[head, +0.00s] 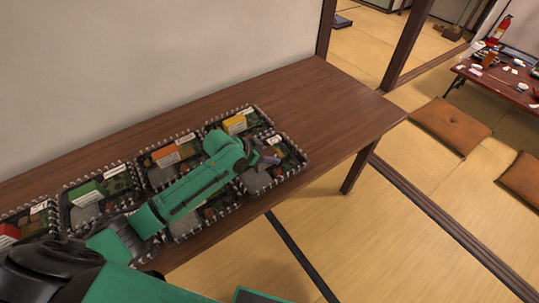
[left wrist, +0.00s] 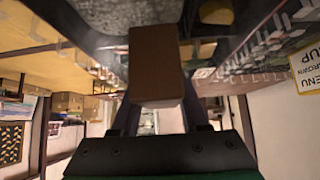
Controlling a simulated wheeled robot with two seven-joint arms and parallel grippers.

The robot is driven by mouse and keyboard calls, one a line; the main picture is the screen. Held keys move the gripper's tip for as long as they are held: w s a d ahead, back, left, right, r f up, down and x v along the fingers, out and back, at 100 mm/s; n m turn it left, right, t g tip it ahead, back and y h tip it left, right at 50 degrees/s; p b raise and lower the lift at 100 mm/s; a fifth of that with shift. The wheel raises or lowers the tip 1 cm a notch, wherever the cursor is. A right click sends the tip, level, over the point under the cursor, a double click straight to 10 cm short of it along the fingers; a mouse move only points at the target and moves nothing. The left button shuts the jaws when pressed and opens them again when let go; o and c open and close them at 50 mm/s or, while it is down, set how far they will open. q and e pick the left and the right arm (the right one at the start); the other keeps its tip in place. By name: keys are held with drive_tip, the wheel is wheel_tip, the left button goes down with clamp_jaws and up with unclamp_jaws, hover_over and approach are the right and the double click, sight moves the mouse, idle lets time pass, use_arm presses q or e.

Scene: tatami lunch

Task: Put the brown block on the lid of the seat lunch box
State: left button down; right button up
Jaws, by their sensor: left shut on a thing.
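A brown block (left wrist: 157,62) shows large in the left wrist view, between the fingers of my left gripper (left wrist: 158,112), which is shut on it. In the head view my left arm reaches across the bench, and the left gripper (head: 264,156) is over the tray at the right end of the row (head: 285,181). The block cannot be made out in the head view. I cannot tell which container is the seat lunch box, nor whether the block touches anything below it. My right gripper is not in view.
Several dark, stud-edged trays stand in rows on the wooden bench (head: 335,100). They hold a yellow block (head: 235,124), an orange block (head: 165,156), a green block (head: 87,194) and white cards. The bench's right end is clear. A low red table (head: 500,82) and a brown cushion (head: 450,126) are farther right.

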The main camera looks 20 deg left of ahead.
use_arm(q)
drive_tip(key=shift+f, duration=0.1)
drive_tip(key=shift+c, duration=2.1)
unclamp_jaws()
drive_tip(key=shift+s+a+r, duration=0.1)
drive_tip(key=shift+r, duration=0.2)
drive_tip(key=v, duration=1.1)
drive_tip(key=shift+s+r, duration=0.25)
drive_tip(key=shift+a, duration=0.1)
